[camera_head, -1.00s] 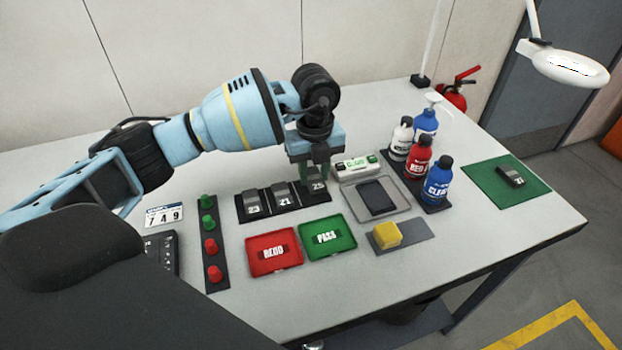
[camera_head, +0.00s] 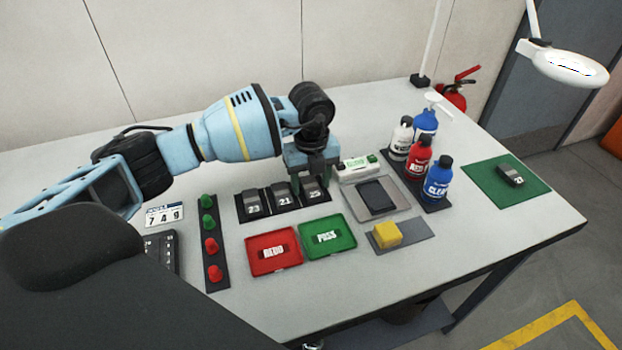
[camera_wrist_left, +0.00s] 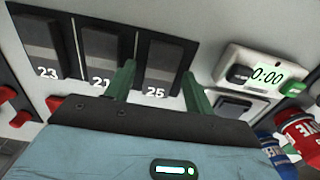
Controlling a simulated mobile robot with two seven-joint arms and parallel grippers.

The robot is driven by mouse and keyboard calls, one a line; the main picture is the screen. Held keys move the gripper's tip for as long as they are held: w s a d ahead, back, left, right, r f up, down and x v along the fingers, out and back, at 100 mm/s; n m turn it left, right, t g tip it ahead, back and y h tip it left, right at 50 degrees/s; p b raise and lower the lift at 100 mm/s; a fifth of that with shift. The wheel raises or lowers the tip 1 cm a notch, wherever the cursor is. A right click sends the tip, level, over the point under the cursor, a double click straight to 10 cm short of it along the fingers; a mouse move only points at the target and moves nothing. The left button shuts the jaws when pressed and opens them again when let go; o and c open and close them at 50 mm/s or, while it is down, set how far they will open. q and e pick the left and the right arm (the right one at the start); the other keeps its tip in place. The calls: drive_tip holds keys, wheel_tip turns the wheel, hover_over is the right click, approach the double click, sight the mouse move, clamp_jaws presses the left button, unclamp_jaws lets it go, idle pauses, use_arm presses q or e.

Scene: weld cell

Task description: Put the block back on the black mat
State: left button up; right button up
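The black mat (camera_head: 240,208) lies mid-table and bears three dark grey blocks in a row. They are block 23 (camera_head: 253,202), block 21 (camera_head: 281,195) and block 25 (camera_head: 311,190) at the right end. My left gripper (camera_head: 312,176) is just above and behind block 25. In the left wrist view its green fingers (camera_wrist_left: 158,75) stand apart, with nothing held between them, and block 25 (camera_wrist_left: 165,60) lies beyond them on the mat. Another dark numbered block (camera_head: 511,175) lies on a green mat (camera_head: 487,181) at the right. My right gripper is not in view.
Red (camera_head: 275,268) and green (camera_head: 342,245) trays lie in front of the mat. A timer (camera_head: 358,168), a grey tray (camera_head: 398,211), several bottles (camera_head: 418,160) and a yellow block (camera_head: 387,233) stand right. A strip of red and green buttons (camera_head: 211,245) lies left.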

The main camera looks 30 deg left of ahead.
sight(311, 185)
use_arm(q)
wheel_tip(311, 185, up, 12)
drive_tip(key=shift+r, duration=0.15)
idle(0.7)
